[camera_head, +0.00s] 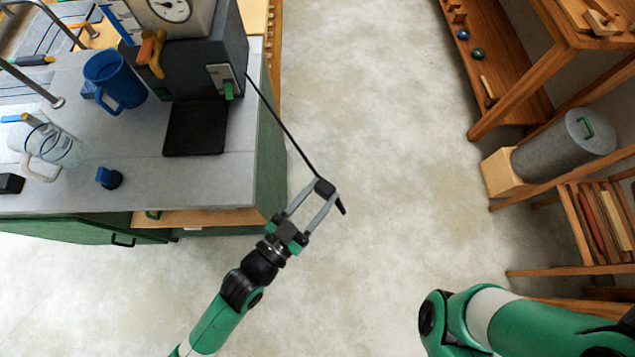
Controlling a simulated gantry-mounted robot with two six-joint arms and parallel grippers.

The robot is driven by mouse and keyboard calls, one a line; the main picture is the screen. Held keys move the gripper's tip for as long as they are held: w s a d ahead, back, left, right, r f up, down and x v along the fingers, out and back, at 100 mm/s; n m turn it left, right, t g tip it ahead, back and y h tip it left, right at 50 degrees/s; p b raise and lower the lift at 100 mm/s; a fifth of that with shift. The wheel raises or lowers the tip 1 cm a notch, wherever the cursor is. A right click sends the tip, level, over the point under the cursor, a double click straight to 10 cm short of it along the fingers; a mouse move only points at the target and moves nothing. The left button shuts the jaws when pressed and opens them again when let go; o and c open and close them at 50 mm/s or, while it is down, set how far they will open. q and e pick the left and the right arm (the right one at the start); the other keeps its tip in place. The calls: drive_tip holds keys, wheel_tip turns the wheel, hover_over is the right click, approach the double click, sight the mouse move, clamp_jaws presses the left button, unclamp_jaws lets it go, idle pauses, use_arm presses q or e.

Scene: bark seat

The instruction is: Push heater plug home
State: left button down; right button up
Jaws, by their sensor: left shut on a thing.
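The black heater plug (341,207) is held between the fingertips of my left gripper (325,187), over open floor to the right of the counter. Its black cord (285,130) runs up and left, straight, to the side of a dark grey machine (200,67) with a dial on top, an orange handle and a green switch. The fingertips hide part of the plug. No socket can be made out in this view. My right arm shows at the lower right, but its gripper is out of the frame.
The grey counter (225,185) holds a blue mug (114,82), a glass jug (62,148), a small blue item (109,178) and a black mat (195,128). Wooden shelving (510,90) and a grey lidded canister (560,143) stand at the right. The floor (370,120) between is clear.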

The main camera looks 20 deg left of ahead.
use_arm(q)
drive_tip(key=shift+s+a+f+b, duration=0.1)
drive_tip(key=shift+s+a+b, duration=0.05)
drive_tip(key=shift+s+b, duration=0.2)
drive_tip(key=s+a+f+n+y+b, duration=0.4)
drive_tip(key=s+a+f+y+b, duration=0.2)
drive_tip(key=a+f+b, duration=0.4)
drive_tip(key=s+a+f+n+y+b, duration=0.4)
drive_tip(key=s+a+f+b, duration=0.5)
drive_tip(key=a+b, duration=0.5)
drive_tip(key=y, duration=0.2)
drive_tip(key=shift+s+f+y, duration=0.25)
drive_tip(key=shift+f+y, duration=0.05)
drive_tip(key=shift+f, duration=0.05)
drive_tip(key=shift+w, duration=0.1)
drive_tip(key=p+x, duration=0.4)
drive_tip(key=x, duration=0.1)
drive_tip(key=shift+w+a+f, duration=0.1)
drive_tip(key=shift+w, duration=0.15)
